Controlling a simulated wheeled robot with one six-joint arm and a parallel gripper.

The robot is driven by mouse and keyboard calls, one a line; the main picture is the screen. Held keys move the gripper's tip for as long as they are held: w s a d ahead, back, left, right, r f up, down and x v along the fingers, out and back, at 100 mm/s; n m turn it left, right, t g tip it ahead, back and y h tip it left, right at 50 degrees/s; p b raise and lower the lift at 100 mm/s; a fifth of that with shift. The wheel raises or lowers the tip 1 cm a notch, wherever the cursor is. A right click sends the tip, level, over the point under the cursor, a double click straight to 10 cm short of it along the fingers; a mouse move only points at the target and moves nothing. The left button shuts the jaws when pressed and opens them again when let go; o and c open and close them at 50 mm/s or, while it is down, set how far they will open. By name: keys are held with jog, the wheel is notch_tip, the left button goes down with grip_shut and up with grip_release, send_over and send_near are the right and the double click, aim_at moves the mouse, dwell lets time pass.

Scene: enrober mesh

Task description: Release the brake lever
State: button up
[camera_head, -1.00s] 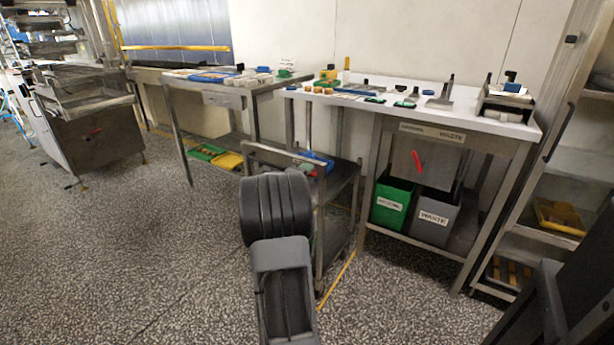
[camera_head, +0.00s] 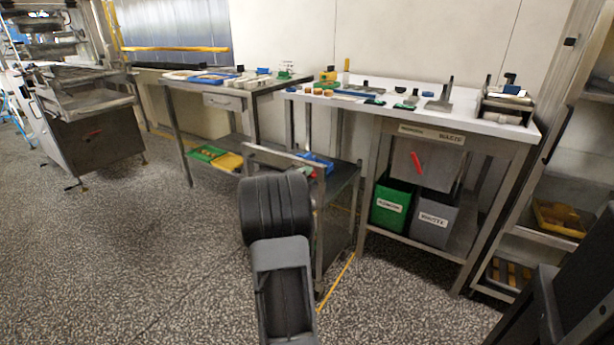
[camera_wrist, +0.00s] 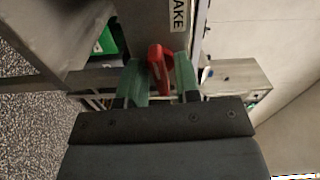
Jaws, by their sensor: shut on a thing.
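The brake lever (camera_wrist: 156,56) is red and sits between my gripper's two green fingers in the wrist view. My gripper (camera_wrist: 158,70) is shut on it. A white label (camera_wrist: 178,14) ending in "AKE" is on the grey metal just above the lever. In the head view my arm hides the gripper and its grip. A small red bit (camera_head: 312,173) shows just beyond my arm at the metal trolley (camera_head: 340,190); I cannot tell whether it is the same lever.
A white-topped bench (camera_head: 455,112) at right holds several small items. Beneath it are a green bin (camera_head: 391,203), a grey bin (camera_head: 436,220) and a panel with another red handle (camera_head: 416,162). A shelf rack (camera_head: 545,215) stands at far right.

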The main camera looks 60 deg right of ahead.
jog(key=n+p, duration=0.2)
jog(key=n, duration=0.2)
jog(key=shift+n, duration=0.6)
jog(key=o, duration=0.6)
jog(key=a+p, duration=0.2)
jog(key=a, duration=1.2)
jog(key=shift+w, duration=0.1)
